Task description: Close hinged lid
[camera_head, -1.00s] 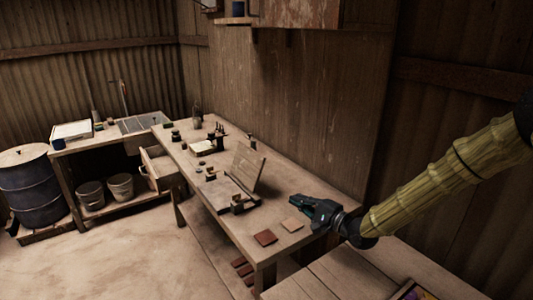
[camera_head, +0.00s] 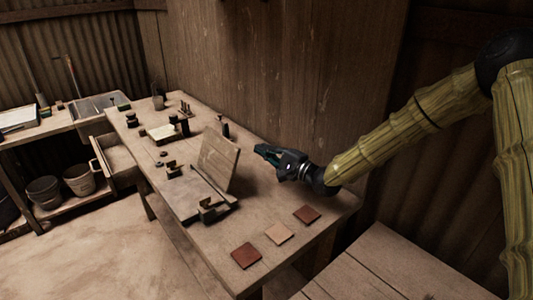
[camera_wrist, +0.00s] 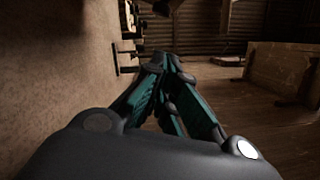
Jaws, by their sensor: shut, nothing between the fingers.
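The hinged lid (camera_head: 220,158) is a pale wooden board. It stands raised, tilted slightly back, at the right edge of the tile press base (camera_head: 193,200) on the workbench. My gripper (camera_head: 259,150) is shut and empty, just right of the lid and above the bench. It points left, at about the height of the lid's upper part, and a small gap shows between them. In the wrist view my gripper's fingers (camera_wrist: 172,62) meet at their tips. I cannot surely make out the lid in that view.
Three tiles, dark red (camera_head: 246,256), pale (camera_head: 279,233) and red-brown (camera_head: 306,214), lie at the bench's near end. Small dark fittings (camera_head: 173,170) stand beside the press. A wooden wall (camera_head: 300,80) rises behind the bench. A plank surface (camera_head: 385,270) is at lower right.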

